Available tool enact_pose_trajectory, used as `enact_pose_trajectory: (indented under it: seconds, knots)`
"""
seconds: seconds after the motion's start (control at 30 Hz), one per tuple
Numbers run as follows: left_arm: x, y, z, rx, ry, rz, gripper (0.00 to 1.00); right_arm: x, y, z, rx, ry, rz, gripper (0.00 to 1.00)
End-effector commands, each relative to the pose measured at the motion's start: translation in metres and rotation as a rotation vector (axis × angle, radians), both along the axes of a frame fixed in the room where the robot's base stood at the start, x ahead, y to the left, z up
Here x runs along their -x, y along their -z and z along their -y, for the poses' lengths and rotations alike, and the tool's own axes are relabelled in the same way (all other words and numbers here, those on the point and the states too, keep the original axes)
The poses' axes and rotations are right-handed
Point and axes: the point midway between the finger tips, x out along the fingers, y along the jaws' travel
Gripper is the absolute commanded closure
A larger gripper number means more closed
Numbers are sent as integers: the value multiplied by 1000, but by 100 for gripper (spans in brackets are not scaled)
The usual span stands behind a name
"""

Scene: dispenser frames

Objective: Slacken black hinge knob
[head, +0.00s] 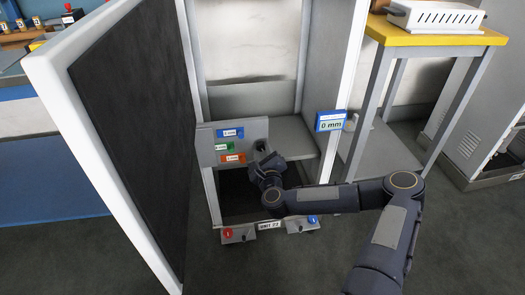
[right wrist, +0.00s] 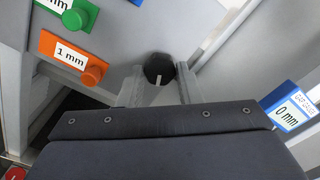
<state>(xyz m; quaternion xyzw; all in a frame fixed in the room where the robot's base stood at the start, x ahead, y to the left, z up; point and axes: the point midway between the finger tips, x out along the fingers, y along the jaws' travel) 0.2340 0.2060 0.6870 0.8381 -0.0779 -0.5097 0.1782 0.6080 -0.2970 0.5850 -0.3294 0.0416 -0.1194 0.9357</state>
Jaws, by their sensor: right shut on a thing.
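The black hinge knob (right wrist: 158,67) is a small dark round knob with a pale line on its face, on a grey panel (head: 204,151). In the right wrist view it sits between the two grey fingers of my right gripper (right wrist: 159,86). The fingers are closed on it. In the head view, my right gripper (head: 262,152) reaches in from the right to the panel's right side and largely hides the knob. My left gripper is not in either view.
Blue (head: 230,133), green (head: 224,147) and orange (head: 232,158) labelled tabs sit left of the knob. A blue-framed gauge (head: 330,121) reads 0 mm. A large open door (head: 130,130) stands at left, a yellow-topped table (head: 435,35) at right. Red (head: 228,233) and blue (head: 312,220) knobs are below.

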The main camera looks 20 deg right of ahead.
Motion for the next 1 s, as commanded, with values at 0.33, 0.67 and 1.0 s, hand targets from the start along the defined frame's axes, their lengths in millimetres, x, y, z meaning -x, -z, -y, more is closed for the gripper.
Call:
enact_pose_trajectory:
  seconds: [0.33,0.67,1.0]
  knots:
    - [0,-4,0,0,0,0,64,0,0,0,324,1,-85,91]
    - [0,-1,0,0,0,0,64,0,0,0,628,1,-162,91]
    - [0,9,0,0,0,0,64,0,1,0,935,3,-242,91]
